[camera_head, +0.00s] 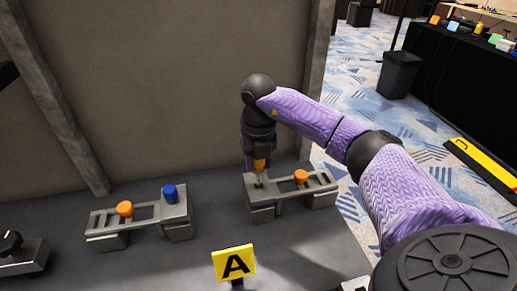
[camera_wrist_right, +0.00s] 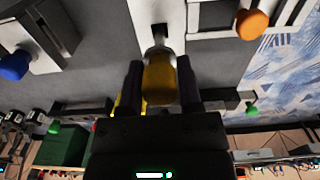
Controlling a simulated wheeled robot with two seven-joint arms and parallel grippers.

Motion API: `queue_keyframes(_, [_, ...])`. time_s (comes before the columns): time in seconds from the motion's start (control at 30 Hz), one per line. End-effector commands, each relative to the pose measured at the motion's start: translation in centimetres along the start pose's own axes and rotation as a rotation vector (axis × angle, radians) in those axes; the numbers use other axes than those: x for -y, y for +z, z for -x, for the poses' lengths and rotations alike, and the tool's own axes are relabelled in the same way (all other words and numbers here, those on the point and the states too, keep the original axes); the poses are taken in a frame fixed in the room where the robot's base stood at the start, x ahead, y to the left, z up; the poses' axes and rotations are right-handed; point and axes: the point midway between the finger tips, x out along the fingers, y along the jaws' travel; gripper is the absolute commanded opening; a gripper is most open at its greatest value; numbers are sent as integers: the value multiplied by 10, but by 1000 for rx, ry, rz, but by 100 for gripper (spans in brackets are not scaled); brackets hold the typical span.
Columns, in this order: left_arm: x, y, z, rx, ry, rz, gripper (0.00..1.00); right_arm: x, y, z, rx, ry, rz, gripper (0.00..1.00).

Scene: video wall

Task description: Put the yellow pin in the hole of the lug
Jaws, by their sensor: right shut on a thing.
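My right gripper (camera_head: 258,166) is shut on the yellow pin (camera_head: 259,163), above the left end of the right-hand metal fixture. In the right wrist view, the pin's yellow grip (camera_wrist_right: 160,80) sits between the two dark fingers of this gripper (camera_wrist_right: 160,85). Its grey shank points at a dark hole in the pale metal lug (camera_wrist_right: 174,14). The lug also shows in the head view (camera_head: 256,194). The shank tip meets the hole's edge in the picture; I cannot tell whether it is inside. My left gripper is not in view.
An orange knob (camera_head: 300,176) sits on the same fixture, right of the pin. A second fixture with an orange knob (camera_head: 124,208) and a blue knob (camera_head: 170,193) stands to the left. A yellow "A" sign (camera_head: 234,262) stands in front. A wall rises behind.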

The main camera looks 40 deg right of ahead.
Motion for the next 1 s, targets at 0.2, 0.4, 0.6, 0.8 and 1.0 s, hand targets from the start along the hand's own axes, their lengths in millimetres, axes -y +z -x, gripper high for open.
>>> queue_keyframes(0.2, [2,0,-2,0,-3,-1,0,0,0,-3,0,0,0,0])
queue_keyframes(0.4, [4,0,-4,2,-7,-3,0,0,0,-10,-1,-1,0,0])
queue_keyframes(0.6, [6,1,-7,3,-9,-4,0,0,0,-16,0,0,0,0])
queue_keyframes(0.8, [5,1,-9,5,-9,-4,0,0,0,-22,-1,0,0,0])
queue_keyframes(1.0, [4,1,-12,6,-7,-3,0,0,0,-28,-1,0,0,0])
